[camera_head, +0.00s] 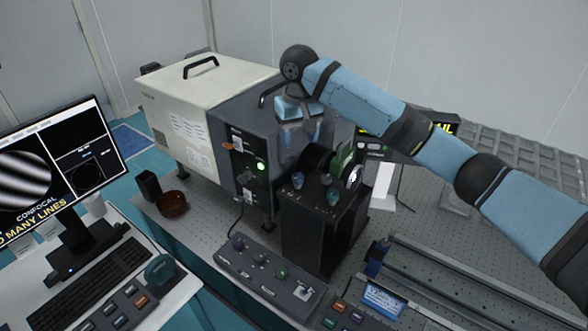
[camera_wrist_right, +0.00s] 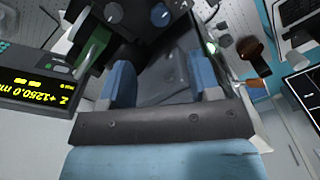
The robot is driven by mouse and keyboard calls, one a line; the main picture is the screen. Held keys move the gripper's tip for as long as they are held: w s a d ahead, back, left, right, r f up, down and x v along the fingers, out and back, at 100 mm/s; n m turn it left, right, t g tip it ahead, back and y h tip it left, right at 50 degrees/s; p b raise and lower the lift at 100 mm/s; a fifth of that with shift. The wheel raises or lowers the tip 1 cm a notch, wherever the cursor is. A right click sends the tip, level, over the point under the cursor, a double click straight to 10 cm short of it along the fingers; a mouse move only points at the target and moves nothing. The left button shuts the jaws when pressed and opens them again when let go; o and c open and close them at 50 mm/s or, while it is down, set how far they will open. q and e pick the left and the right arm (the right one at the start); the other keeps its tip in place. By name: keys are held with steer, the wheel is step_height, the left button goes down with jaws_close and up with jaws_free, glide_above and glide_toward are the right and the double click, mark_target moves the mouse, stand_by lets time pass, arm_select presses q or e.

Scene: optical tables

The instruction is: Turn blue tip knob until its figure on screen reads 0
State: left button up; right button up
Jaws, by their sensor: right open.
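A black box (camera_head: 318,225) stands in the middle of the head view with small knobs on its top. A bluish knob (camera_head: 297,180) sits at its left corner and looks like the blue tip knob. A teal-green knob (camera_head: 333,196) is to its right. The screen (camera_head: 58,168) at far left shows striped fringes and yellow text; no tip figure is legible. My right gripper (camera_head: 299,142) is above and behind the box, apart from the knobs. In the wrist view its two blue fingers (camera_wrist_right: 158,68) are spread, with nothing between them. My left gripper is not in view.
A grey and cream cabinet (camera_head: 212,90) stands behind and left of the box. A control panel with knobs (camera_head: 270,277) lies in front. A yellow-lettered readout (camera_wrist_right: 45,92) is at left in the wrist view. Metal rails (camera_head: 440,290) run at front right; a dark red bowl (camera_head: 173,204) is at left.

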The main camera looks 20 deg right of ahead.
mark_target(298, 176)
step_height(298, 176, down, 11)
steer(key=shift+p, duration=1.05)
steer(key=shift+f, duration=0.55)
steer(key=shift+w+f, duration=0.1)
steer(key=c, duration=0.9)
